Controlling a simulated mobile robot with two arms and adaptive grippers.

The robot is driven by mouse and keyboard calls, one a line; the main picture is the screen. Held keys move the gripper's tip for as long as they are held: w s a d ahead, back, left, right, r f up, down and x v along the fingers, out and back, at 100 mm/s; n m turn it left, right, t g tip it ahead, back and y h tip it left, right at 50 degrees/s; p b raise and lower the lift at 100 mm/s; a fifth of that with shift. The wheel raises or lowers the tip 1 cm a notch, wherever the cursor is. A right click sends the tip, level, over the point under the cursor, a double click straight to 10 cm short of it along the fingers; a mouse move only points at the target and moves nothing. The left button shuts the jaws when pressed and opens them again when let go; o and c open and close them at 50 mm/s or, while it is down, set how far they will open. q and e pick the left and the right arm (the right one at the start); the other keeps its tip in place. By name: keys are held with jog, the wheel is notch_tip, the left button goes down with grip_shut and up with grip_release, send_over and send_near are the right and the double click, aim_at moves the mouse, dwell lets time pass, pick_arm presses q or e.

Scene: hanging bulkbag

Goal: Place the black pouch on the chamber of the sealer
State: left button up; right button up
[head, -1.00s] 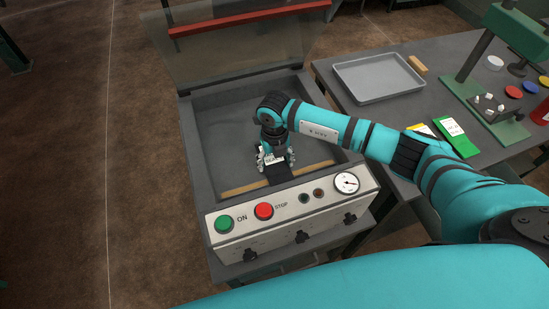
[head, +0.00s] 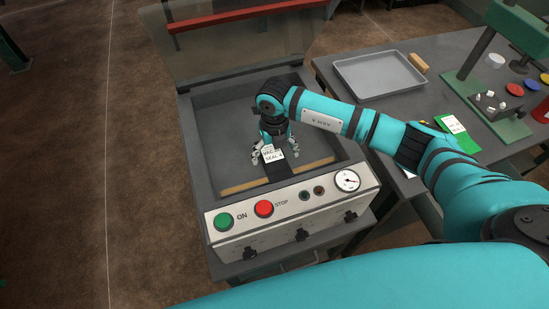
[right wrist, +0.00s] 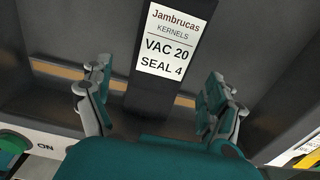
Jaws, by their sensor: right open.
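The black pouch (head: 280,173) with a white label lies in the sealer's open chamber (head: 222,130). Its near end crosses the tan bar at the chamber's front and reaches the front wall. In the right wrist view the pouch (right wrist: 150,100) shows between my fingers, its label reading "Jambrucas KERNELS, VAC 20, SEAL 4". My right gripper (head: 275,156) is open, with one finger on each side of the pouch and gaps between. The fingers also show spread in the right wrist view (right wrist: 155,92). The pouch's far end is partly hidden by my arm. My left gripper is not in view.
The sealer's front panel (head: 290,208) has a green ON button, a red STOP button and a gauge. Its clear lid (head: 235,45) stands raised behind. On the table to the right are a grey tray (head: 380,75), a green pouch (head: 458,135) and a green press stand.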

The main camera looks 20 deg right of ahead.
aim_at(274, 159)
notch_tip(274, 159, up, 9)
jog(key=b, duration=0.2)
jog(key=shift+r+b, duration=0.15)
jog(key=shift+b, duration=0.15)
